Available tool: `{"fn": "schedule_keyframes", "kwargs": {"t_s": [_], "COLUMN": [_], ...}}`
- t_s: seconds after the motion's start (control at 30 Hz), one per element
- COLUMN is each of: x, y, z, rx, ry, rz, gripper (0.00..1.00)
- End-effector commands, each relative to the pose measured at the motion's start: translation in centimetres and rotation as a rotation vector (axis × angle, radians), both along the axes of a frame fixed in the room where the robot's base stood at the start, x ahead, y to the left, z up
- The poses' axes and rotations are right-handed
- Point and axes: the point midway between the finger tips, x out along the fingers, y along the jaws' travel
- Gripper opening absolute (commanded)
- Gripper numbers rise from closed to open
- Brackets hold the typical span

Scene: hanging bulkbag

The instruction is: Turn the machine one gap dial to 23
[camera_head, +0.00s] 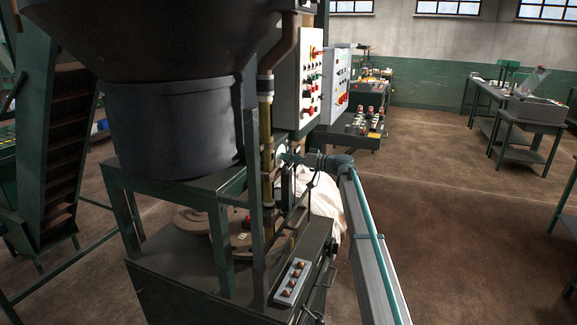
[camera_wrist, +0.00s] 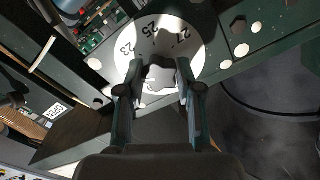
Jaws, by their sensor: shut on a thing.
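The gap dial (camera_wrist: 188,50) is a white round plate with dark numbers in the wrist view. I read 23 at its left, 25 at upper middle and 27 at upper right. In the head view my gripper (camera_head: 288,158) reaches the side of the green machine (camera_head: 200,270) beside a brass-coloured pipe. The dial is small there and mostly hidden. I cannot tell which number the pointer marks.
A large dark hopper (camera_head: 175,120) stands above the machine. Control panels (camera_head: 310,85) with buttons hang behind my gripper. A white bag (camera_head: 318,195) is behind my arm. A small button box (camera_head: 291,281) sits on the machine's top.

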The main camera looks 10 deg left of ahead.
Motion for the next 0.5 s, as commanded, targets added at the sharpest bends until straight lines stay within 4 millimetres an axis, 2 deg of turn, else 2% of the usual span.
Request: {"fn": "schedule_keyframes", "kwargs": {"t_s": [0.5], "x": [0.06], "y": [-0.05], "z": [-0.1], "rx": [0.101], "ry": [0.375], "rz": [-0.001], "gripper": [0.01]}}
